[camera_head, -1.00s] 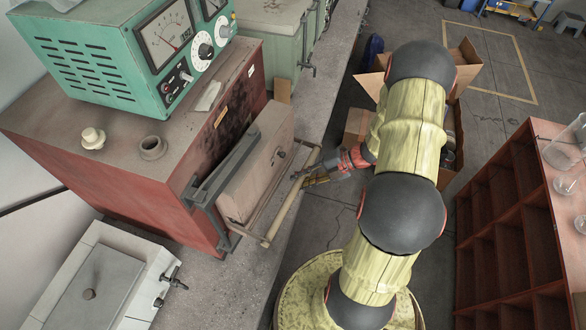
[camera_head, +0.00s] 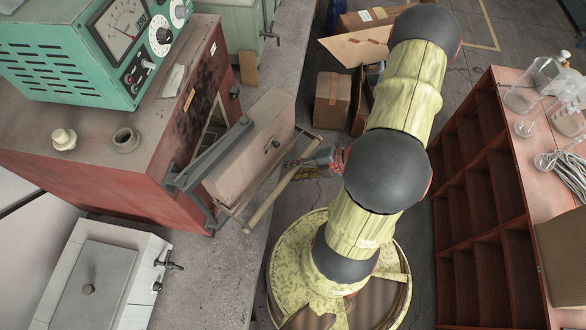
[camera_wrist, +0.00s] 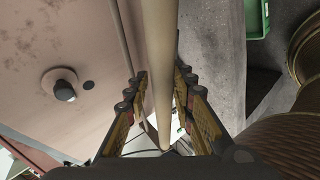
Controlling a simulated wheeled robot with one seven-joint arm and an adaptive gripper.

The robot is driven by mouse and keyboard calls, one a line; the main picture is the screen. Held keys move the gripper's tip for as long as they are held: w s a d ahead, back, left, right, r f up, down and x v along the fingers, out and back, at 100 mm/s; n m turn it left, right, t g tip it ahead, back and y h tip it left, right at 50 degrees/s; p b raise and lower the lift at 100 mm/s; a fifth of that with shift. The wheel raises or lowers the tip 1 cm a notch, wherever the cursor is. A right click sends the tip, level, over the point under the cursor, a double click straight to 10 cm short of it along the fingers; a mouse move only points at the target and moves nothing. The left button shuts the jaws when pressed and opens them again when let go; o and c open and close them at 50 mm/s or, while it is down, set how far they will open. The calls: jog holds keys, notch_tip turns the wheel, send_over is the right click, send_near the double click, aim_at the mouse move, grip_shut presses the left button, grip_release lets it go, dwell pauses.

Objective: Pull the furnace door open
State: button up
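The red furnace (camera_head: 110,185) stands on the bench at left. Its pale pinkish door (camera_head: 245,150) is partly open, with a gap showing the furnace opening (camera_head: 213,128) behind it. A long pale bar handle (camera_head: 268,200) runs along the door's outer side. My gripper (camera_head: 292,166) is at the handle from the right. In the wrist view the handle (camera_wrist: 161,45) passes between the two fingers of my gripper (camera_wrist: 161,85), which sit close against it on both sides. The door face (camera_wrist: 90,40) with a dark knob is left of the fingers.
A green meter box (camera_head: 80,50) and two small crucibles sit on the furnace. A white sink-like unit (camera_head: 100,275) stands at front left. A red shelf (camera_head: 485,200) with glassware is at right. Cardboard boxes (camera_head: 332,100) lie on the floor behind my arm.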

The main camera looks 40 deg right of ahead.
jog(key=o, duration=0.3)
jog(key=shift+o, duration=0.2)
jog(key=shift+r, duration=0.1)
jog(key=v, duration=1.2)
jog(key=c, duration=0.3)
